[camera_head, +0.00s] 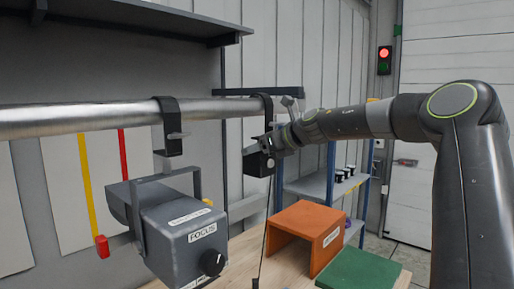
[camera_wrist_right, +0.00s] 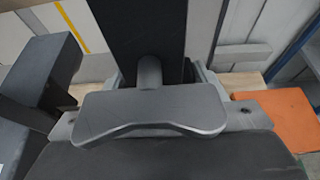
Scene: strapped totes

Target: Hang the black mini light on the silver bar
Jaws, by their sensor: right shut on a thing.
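The silver bar (camera_head: 90,116) runs across the head view from the left edge to right of the middle. The black mini light (camera_head: 258,161) is a small box under a black hook (camera_head: 266,104), whose top appears to loop over the bar near its right end. Whether the hook bears on the bar I cannot tell. My right gripper (camera_head: 279,143) is shut on the mini light just below the hook. The right wrist view shows the black hook stem (camera_wrist_right: 140,40) between the fingers and a grey wing knob (camera_wrist_right: 150,110). My left gripper is out of view.
A larger grey light (camera_head: 190,232) marked FOCUS hangs from the bar by its own black clamp (camera_head: 169,125). An orange open block (camera_head: 309,235) and a green block (camera_head: 358,272) are on the wooden table below. A dark cable hangs down from the mini light.

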